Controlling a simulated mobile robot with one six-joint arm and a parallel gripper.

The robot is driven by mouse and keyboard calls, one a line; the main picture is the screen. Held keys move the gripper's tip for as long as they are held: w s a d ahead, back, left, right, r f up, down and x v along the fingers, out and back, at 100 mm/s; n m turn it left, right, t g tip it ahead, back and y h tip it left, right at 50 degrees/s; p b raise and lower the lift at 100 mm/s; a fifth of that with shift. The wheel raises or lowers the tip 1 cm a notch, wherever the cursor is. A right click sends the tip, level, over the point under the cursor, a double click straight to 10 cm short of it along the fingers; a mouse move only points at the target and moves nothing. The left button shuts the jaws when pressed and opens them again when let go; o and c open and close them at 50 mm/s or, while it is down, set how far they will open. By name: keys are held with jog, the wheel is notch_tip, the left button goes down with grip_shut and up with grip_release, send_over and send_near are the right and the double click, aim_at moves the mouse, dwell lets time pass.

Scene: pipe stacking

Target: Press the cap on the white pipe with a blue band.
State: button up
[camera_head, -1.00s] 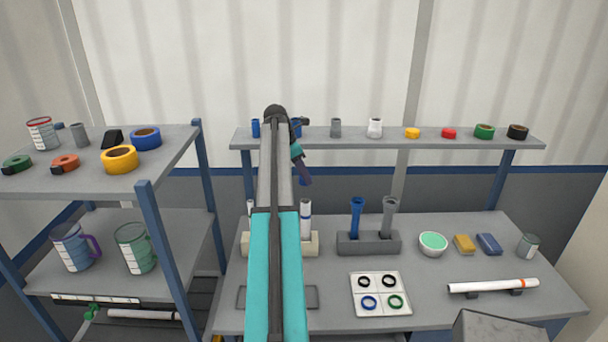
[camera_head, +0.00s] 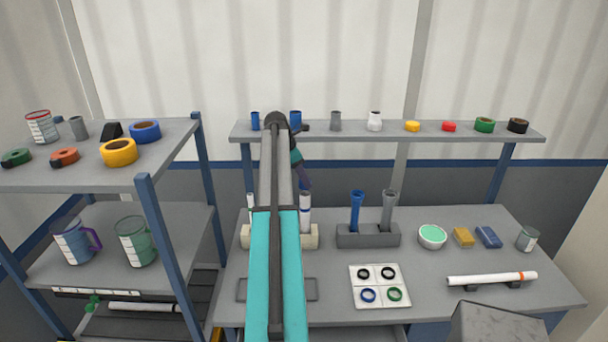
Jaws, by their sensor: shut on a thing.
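A white pipe with a blue band (camera_head: 305,213) stands upright in the cream holder block (camera_head: 311,236), just right of my arm. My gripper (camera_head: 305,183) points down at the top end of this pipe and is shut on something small. What it holds is too dark and small to make out, and the cap cannot be told apart there. Whether the held thing touches the pipe's top cannot be told. Another white pipe (camera_head: 251,205) stands at the block's left end, partly hidden by my arm.
A grey holder (camera_head: 368,238) with a blue and a grey pipe stands close on the right. A ring tray (camera_head: 380,302), a bowl (camera_head: 432,238) and an orange-banded white pipe (camera_head: 490,279) lie farther right. A shelf (camera_head: 390,139) with fittings runs behind.

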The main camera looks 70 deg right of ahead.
aim_at(306, 193)
jog(key=shift+f, duration=1.2)
jog(key=shift+f, duration=1.55)
dwell(2.2)
jog(key=o, duration=1.5)
jog(key=shift+r, duration=0.25)
jog(key=shift+r, duration=3.3)
